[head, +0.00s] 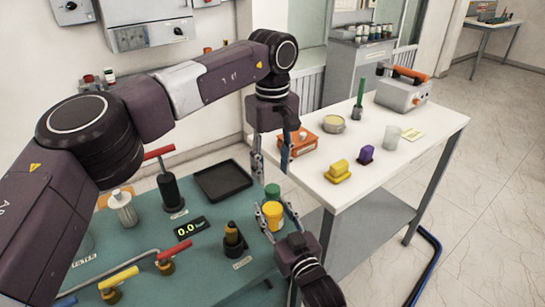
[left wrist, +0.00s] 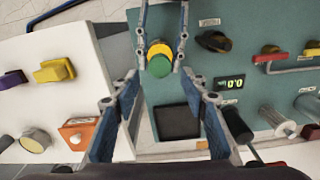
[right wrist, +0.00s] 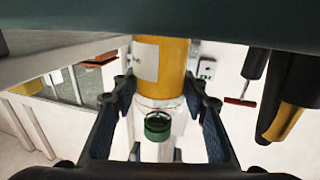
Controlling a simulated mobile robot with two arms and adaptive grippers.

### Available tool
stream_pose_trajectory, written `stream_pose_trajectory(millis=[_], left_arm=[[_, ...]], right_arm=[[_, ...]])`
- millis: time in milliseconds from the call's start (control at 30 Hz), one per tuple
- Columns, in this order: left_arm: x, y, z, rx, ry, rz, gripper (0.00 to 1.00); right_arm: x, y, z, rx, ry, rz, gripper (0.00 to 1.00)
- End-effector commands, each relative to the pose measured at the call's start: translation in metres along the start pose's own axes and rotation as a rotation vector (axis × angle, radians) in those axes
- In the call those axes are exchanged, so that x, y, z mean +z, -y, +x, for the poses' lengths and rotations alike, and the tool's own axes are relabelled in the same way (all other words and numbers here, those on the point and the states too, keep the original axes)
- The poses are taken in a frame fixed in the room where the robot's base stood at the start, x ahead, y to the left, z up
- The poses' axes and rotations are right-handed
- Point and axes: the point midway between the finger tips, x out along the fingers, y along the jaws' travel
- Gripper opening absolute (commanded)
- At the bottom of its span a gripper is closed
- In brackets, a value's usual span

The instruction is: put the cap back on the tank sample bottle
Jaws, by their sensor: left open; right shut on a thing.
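The sample bottle, with a yellow body (head: 273,213), stands upright by the front edge of the teal bench. A green cap (head: 272,190) is over its top; I cannot tell whether it is seated. In the left wrist view the cap (left wrist: 159,66) lies in front of the yellow bottle (left wrist: 159,49). The right wrist view shows the labelled bottle (right wrist: 172,60), a clear part and the cap (right wrist: 158,127). My right gripper (head: 274,208) is shut on the bottle, one finger on each side. My left gripper (head: 271,166) is open and empty, just above the cap.
A black tray (head: 222,181), a 0.0 display (head: 190,226) and a dark valve (head: 233,238) are on the teal bench (head: 205,270). A white table (head: 400,165) at right carries an orange box (head: 303,143), yellow and purple blocks and a glass beaker.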

Motion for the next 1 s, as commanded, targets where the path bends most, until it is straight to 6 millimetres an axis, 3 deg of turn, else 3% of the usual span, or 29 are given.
stream_pose_trajectory(millis=[1000], left_arm=[[-0.001,-0.001,-0.011,0.0,0.0,-1.863,0.4]], right_arm=[[0.0,0.0,0.0,0.0,0.0,0.0,0.0]])
